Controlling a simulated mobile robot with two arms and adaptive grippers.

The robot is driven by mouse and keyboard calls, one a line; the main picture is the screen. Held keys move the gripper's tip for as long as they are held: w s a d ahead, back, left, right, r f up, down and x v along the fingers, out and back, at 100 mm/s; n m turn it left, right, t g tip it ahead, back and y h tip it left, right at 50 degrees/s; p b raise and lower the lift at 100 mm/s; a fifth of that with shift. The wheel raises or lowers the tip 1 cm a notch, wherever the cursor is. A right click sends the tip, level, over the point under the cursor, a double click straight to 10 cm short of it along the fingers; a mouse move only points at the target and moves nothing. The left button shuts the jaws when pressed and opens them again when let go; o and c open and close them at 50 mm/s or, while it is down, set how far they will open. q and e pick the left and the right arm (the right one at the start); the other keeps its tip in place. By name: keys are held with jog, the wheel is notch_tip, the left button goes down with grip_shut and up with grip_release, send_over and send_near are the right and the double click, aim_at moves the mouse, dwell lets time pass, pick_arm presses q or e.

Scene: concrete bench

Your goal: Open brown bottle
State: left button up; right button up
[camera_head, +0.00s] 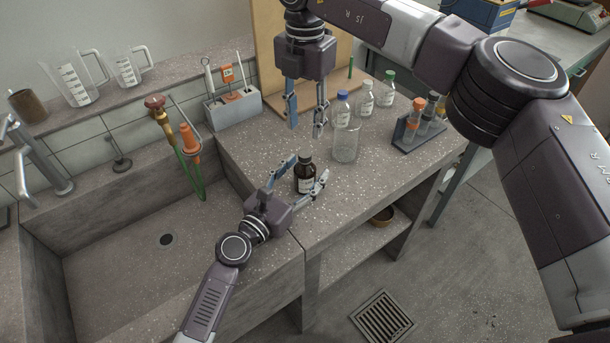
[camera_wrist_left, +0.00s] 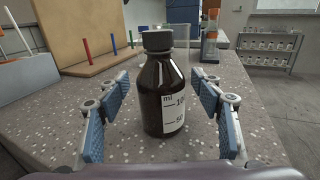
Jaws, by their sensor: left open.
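The brown bottle (camera_head: 305,176) stands upright on the speckled concrete bench with a dark cap on. In the left wrist view the brown bottle (camera_wrist_left: 164,95) is centred, with a white graduated label and its cap (camera_wrist_left: 158,39) in place. My left gripper (camera_head: 300,178) is open, with one finger on each side of the bottle; in the left wrist view gaps show between the fingers (camera_wrist_left: 162,122) and the glass. My right gripper (camera_head: 306,126) is open and empty, pointing down above the bench, behind and above the bottle in the head view.
A clear glass beaker (camera_head: 346,146) stands right of the bottle. Several clear bottles, one with a blue cap (camera_head: 343,97), stand behind it. A tube rack (camera_head: 415,140) is further right. The sink (camera_head: 130,250) opens to the left, and the bench's front edge is near.

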pick_arm(q)
jog(key=shift+w+d, duration=0.1)
jog(key=shift+c, duration=0.2)
grip_shut()
